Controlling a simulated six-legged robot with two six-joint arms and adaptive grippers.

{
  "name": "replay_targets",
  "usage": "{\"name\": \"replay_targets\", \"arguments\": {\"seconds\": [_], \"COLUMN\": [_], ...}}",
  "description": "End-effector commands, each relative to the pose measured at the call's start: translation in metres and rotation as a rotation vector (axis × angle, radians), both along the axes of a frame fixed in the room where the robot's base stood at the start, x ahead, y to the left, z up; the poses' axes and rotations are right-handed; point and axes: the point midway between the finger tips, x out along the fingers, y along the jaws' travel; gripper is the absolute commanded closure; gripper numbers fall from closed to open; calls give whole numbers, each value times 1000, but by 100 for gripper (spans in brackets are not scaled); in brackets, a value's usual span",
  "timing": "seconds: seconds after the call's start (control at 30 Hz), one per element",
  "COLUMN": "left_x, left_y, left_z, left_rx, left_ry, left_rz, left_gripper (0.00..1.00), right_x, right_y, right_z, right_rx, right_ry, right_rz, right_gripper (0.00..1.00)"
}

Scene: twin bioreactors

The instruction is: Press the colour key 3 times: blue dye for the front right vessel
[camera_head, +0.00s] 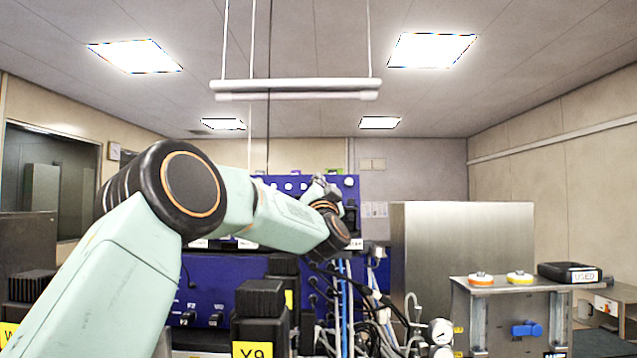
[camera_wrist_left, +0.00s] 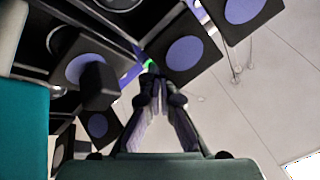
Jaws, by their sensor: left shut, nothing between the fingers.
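My left gripper (camera_head: 320,188) is at the upper right part of a blue panel (camera_head: 215,290), partly hidden behind my own wrist. In the left wrist view its fingers (camera_wrist_left: 159,84) are together and empty. Their tips are at the lower left edge of a black square part with a lilac-blue round face (camera_wrist_left: 186,53). A small green glow (camera_wrist_left: 148,64) shows right by the tips. I cannot tell whether the tips touch anything, or which part is the colour key. The front right vessel cannot be made out. My right gripper is not in view.
More black square parts with lilac-blue round faces (camera_wrist_left: 82,68) surround the fingers. Cables and tubes (camera_head: 345,300) hang below the panel. A grey metal cabinet (camera_head: 462,245) stands to the right. A black box labelled "USED" (camera_head: 569,272) lies farther right.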

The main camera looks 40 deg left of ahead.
Motion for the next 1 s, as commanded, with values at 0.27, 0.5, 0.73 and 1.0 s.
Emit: {"name": "replay_targets", "arguments": {"seconds": [0.27,0.5,0.73,1.0], "left_x": [2,-7,-19,-21], "left_y": [2,-5,-16,-18], "left_z": [-1,1,5,7], "left_rx": [-1,-2,-2,-1], "left_ry": [0,-2,-2,0], "left_rz": [0,-2,0,1], "left_gripper": [100,100,100,100], "right_x": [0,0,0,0], "right_y": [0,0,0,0], "right_z": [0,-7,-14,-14], "right_rx": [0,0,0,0], "right_ry": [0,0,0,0], "right_rz": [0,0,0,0], "right_gripper": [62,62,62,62]}}
